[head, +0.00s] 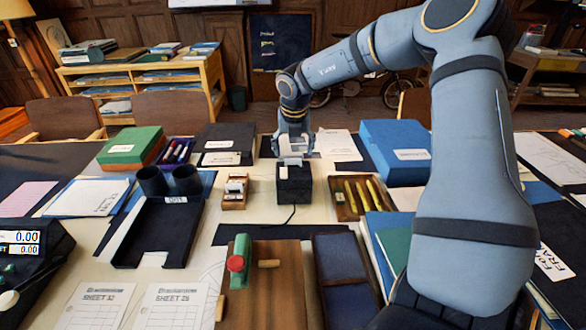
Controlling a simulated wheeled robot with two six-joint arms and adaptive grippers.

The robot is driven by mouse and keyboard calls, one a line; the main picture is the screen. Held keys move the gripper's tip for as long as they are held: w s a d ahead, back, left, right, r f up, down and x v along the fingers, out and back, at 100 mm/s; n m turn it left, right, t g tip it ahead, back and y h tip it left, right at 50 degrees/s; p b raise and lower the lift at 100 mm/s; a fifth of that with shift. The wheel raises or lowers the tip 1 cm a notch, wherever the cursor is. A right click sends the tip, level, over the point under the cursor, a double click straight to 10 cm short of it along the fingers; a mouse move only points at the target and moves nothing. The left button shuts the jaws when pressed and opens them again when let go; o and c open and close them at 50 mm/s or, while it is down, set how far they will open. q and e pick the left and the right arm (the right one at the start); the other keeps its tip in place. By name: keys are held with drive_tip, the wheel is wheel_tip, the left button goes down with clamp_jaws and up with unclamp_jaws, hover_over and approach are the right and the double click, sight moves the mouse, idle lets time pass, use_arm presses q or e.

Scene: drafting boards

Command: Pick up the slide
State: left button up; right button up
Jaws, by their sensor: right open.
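My right gripper (293,158) points down over a small black box (294,190) with a cord, near the middle of the table. It is open, and its fingertips are at or just above the top of the box. A small pale piece (284,173) shows at the front of the box; I cannot tell whether it is the slide. A small wooden holder (233,204) with whitish slide-like pieces (235,186) stands to the left of the box, apart from the gripper. Whatever lies between the fingertips is too small to make out. My left gripper is not in view.
A wooden tray with yellow tools (358,196) and a blue box (395,150) stand to the right.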

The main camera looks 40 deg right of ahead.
sight(293, 166)
drive_tip(key=x, duration=0.4)
drive_tip(key=shift+w+d+p, duration=0.25)
drive_tip(key=shift+p, duration=0.15)
drive_tip(key=shift+w+d+f, duration=0.1)
drive_tip(key=shift+w+f, duration=0.05)
drive_tip(key=shift+f, duration=0.35)
drive_tip(key=shift+r, duration=0.15)
drive_tip(key=shift+c, duration=0.2)
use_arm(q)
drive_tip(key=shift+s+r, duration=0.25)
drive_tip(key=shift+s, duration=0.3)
use_arm(e)
drive_tip(key=c, duration=0.9)
drive_tip(key=shift+o, duration=0.2)
